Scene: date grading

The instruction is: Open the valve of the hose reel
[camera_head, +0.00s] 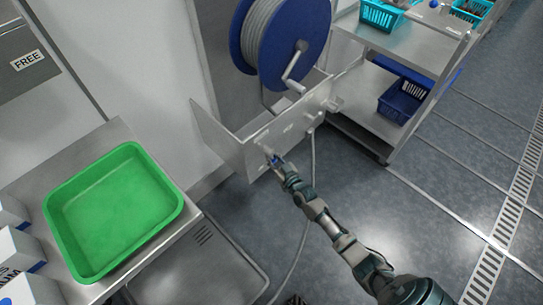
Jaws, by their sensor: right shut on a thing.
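The hose reel (276,38) has blue side discs, a grey wound hose and a metal crank handle. It stands on the wall above a metal bracket panel (296,120). A small blue valve handle (275,160) shows low at the panel's front left. My right gripper (277,164) is at this blue handle and shut on it, and its fingers partly hide the handle. The valve body behind it is too small to make out. My left gripper is not in view.
A green tray (181,193) rests on the metal table at left, near white boxes (22,252). A steel cart (416,62) holds turquoise and dark blue baskets (399,101) at upper right. A thin hose (304,219) hangs to the floor. The floor at right is clear.

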